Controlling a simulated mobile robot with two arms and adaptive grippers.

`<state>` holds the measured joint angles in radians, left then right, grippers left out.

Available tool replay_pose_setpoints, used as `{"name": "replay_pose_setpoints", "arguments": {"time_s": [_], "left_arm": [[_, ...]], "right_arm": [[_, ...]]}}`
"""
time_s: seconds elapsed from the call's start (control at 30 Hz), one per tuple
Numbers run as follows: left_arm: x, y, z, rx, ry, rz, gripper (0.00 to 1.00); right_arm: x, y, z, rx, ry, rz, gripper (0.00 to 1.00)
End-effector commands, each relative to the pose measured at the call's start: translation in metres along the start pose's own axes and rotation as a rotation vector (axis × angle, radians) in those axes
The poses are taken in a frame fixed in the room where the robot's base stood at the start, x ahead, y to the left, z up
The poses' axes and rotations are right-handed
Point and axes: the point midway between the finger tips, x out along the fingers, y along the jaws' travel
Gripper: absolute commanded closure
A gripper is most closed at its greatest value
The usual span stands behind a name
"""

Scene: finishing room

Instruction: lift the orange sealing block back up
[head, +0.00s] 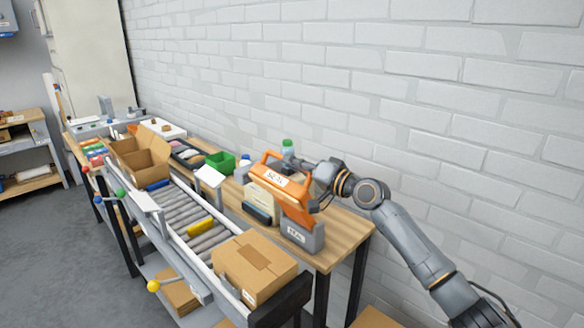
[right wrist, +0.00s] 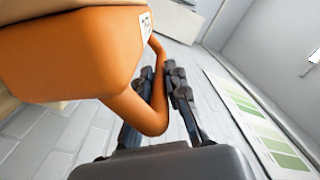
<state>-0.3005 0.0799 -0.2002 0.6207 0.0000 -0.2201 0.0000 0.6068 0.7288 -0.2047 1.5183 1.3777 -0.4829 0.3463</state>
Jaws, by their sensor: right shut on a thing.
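The orange sealing block (head: 275,179) stands over the near end of the wooden bench, tilted, with a white label on its upper face. A grey labelled base (head: 302,237) is below its near side, and a cream part shows beside it. My right gripper (head: 291,163) reaches in from the right at the block's top. In the right wrist view, my right gripper's dark fingers (right wrist: 163,80) are closed around the orange handle bar of the block (right wrist: 75,50). In the head view the exact grip is partly hidden. My left gripper is not in view.
The wooden bench (head: 345,232) runs along the white brick wall. A roller conveyor (head: 190,218) in front carries a closed carton (head: 254,265) and an open carton (head: 137,160). A green bin (head: 220,162) and a green-capped bottle (head: 287,146) stand near the block.

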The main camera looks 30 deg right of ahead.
Motion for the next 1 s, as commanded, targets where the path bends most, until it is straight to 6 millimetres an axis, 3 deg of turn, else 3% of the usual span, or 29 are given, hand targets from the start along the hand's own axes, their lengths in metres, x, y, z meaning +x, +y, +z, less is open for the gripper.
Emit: {"name": "replay_pose_setpoints", "arguments": {"time_s": [0.3, 0.33, 0.43, 0.77, 1.0], "left_arm": [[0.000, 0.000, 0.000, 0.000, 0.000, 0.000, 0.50], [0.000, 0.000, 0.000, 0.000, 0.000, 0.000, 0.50], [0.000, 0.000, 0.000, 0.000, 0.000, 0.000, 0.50], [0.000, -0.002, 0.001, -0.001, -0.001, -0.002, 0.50], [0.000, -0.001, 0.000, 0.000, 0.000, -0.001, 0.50]], "right_arm": [[-0.001, -0.001, -0.005, 0.000, 0.011, -0.001, 1.00], [-0.001, -0.001, -0.006, 0.000, 0.011, -0.001, 0.82], [-0.001, -0.001, -0.005, 0.000, 0.010, -0.001, 0.63], [-0.002, 0.000, -0.003, 0.000, 0.006, -0.001, 0.63], [-0.033, 0.002, -0.002, -0.002, 0.003, 0.003, 0.63]]}}
